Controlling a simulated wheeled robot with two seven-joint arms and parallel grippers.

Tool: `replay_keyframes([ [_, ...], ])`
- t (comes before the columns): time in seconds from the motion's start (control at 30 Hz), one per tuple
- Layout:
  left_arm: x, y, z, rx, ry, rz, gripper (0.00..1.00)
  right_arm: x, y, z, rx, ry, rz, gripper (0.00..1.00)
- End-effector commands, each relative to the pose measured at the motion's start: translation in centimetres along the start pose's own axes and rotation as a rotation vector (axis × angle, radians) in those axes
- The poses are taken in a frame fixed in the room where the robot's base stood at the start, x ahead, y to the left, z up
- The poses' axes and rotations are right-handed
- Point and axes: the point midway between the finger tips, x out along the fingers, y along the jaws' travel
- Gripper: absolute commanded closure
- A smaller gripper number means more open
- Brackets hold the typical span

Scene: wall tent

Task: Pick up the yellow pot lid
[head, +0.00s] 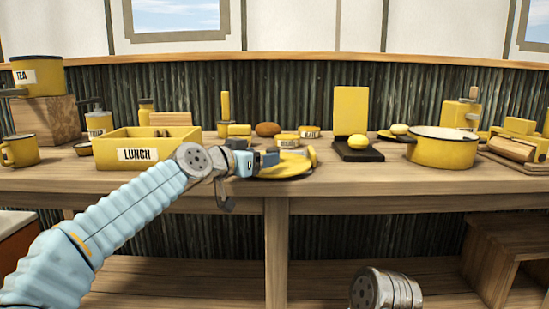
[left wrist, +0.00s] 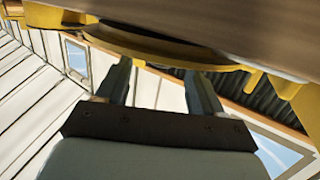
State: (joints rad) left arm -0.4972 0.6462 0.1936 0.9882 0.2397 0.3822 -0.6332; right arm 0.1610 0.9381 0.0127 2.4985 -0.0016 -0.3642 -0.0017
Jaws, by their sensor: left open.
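The yellow pot lid (head: 283,172) appears as a flat yellow disc near the counter's front edge, partly hidden behind my left gripper. My left gripper (head: 268,157) is open at its left side, low over the counter. In the left wrist view, the yellow disc (left wrist: 160,50) spans across the tips of the two spread fingers (left wrist: 158,75). I cannot tell whether the fingers touch it. The yellow pot (head: 440,152) stands uncovered to the right on the counter. My right gripper is not in view; only a part of that arm shows at the bottom.
A yellow lunch box (head: 145,150) stands left of the gripper. Small tins (head: 288,140) and a brown roll (head: 268,129) sit close behind the lid. Some bare counter lies between the lid and board.

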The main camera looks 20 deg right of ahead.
Motion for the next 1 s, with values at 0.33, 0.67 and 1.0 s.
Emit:
replay_keyframes([
  [0.33, 3.9, -0.3, -0.6, -0.001, -0.002, 0.0, 0.33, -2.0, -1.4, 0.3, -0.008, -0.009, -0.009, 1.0],
  [0.67, 7.0, -0.4, -0.3, 0.001, 0.0, -0.001, 0.33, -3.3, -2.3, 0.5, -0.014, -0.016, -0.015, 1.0],
  [1.0, 6.9, -0.4, -0.2, 0.0, 0.0, -0.001, 0.62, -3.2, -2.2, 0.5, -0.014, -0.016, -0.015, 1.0],
])
